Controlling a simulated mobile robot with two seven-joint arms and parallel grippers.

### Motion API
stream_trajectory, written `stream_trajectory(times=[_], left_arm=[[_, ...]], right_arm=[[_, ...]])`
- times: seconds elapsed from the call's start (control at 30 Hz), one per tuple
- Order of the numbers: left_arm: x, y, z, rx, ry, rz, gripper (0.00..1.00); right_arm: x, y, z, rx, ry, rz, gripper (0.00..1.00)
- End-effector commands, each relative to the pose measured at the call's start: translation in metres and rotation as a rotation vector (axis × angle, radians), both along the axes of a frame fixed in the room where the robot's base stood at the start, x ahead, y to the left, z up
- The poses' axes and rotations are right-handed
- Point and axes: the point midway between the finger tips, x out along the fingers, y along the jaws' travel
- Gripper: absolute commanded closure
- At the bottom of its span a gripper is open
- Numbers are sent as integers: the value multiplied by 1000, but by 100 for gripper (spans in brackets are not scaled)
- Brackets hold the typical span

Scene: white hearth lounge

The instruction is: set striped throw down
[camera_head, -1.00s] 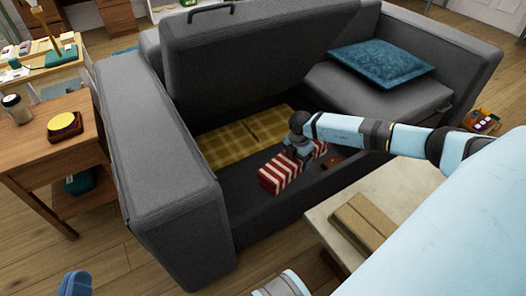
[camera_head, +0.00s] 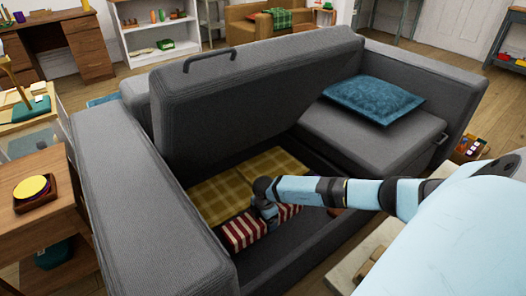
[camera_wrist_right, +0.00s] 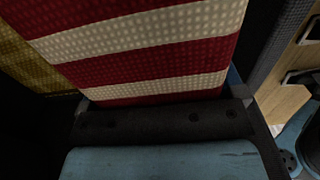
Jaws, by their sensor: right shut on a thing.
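The red and white striped throw (camera_head: 243,232) is a folded bundle inside the open storage well of the grey sofa (camera_head: 150,225). My right gripper (camera_head: 268,212) is shut on the throw from above. In the right wrist view the striped cloth (camera_wrist_right: 150,50) fills the space in front of the gripper. Whether the throw touches the well floor is hard to tell. A yellow checked blanket (camera_head: 222,190) lies in the well behind the throw. It shows at the left edge in the wrist view (camera_wrist_right: 30,65). My left gripper is not in view.
The raised seat lid (camera_head: 260,95) stands open behind the well. A blue cushion (camera_head: 373,98) lies on the right seat. A wooden side table (camera_head: 35,225) stands at the left. A pale low table (camera_head: 360,260) is at the front right, partly behind my arm.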

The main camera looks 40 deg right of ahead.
Motion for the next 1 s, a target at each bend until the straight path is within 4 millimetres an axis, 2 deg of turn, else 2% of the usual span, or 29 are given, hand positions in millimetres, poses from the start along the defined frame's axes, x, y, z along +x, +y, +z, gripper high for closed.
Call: stream_trajectory(times=[0.03,0.1,0.2,0.3,0.53,0.77,1.0], left_arm=[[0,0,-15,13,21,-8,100],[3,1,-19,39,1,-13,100],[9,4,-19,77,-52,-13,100],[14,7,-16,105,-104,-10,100],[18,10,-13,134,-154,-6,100],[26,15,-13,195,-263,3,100],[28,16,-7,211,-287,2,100]], right_arm=[[0,1,-21,1,0,-1,46],[0,1,-39,1,1,-1,46],[1,1,-61,1,0,-1,46],[1,0,-74,1,-1,-1,46],[1,0,-88,1,-1,1,46],[1,0,-123,0,-2,-1,46],[1,0,-123,1,-2,1,46]])
